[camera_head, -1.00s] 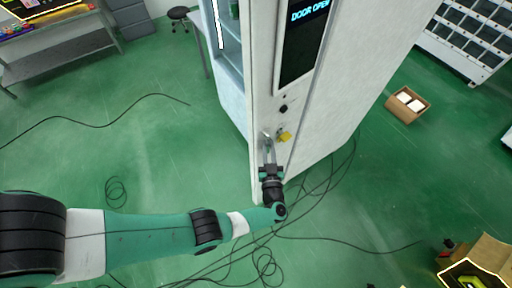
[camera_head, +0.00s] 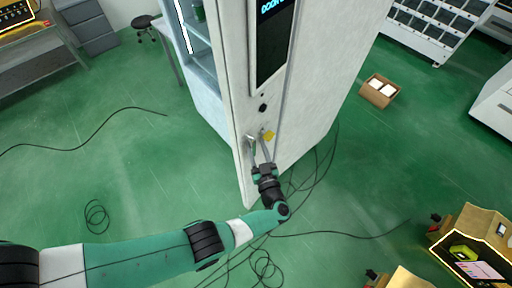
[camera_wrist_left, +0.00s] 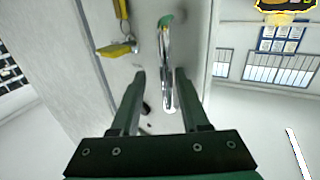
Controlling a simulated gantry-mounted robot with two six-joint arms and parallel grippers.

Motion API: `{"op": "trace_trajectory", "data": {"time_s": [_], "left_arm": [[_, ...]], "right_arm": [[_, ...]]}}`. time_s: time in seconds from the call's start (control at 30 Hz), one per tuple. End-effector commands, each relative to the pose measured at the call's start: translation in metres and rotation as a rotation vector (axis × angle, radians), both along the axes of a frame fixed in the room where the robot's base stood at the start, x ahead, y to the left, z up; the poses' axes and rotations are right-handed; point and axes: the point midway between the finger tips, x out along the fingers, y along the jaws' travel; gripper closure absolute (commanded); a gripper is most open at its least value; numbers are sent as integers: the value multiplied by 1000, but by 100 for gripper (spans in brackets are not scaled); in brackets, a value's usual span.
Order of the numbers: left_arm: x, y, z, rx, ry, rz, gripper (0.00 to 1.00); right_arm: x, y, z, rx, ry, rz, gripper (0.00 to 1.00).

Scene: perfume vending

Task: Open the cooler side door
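The cooler is a tall white cabinet (camera_head: 312,85) with a glass-sided front at its left and a dark screen (camera_head: 270,45) on its narrow panel. A chrome door handle (camera_wrist_left: 166,65) shows in the left wrist view, near the cabinet edge. My left gripper (camera_head: 257,143) is at the handle's height in front of the panel. In the left wrist view its fingers (camera_wrist_left: 160,75) are apart, with the handle between them, closer to the right finger. I cannot tell whether either finger touches it. My right gripper is not in view.
A yellow key tag (camera_wrist_left: 117,49) hangs beside the handle. Cables (camera_head: 310,178) lie on the green floor around the cabinet base. An open cardboard box (camera_head: 379,91) stands at right, and more boxes (camera_head: 478,240) are at the lower right. Floor left of the cabinet is mostly clear.

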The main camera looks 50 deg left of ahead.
Motion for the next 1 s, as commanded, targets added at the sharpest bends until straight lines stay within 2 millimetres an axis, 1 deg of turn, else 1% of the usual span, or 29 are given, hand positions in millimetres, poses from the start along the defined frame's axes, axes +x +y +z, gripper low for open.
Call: {"op": "trace_trajectory", "data": {"time_s": [0.23,0.37,0.47,0.6,0.73,0.83,1.0], "left_arm": [[-2,0,-2,0,4,2,53],[-6,-10,-1,-2,3,0,53],[-14,-27,-1,0,4,-3,53],[-29,-58,-1,-1,3,-4,53],[-41,-84,-2,0,1,-3,53],[-48,-97,-2,-1,2,-2,53],[-52,-104,-1,0,2,1,53]], "right_arm": [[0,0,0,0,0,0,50],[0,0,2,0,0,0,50],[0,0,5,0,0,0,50],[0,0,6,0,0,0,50],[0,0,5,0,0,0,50],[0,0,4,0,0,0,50],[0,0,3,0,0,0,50]]}}
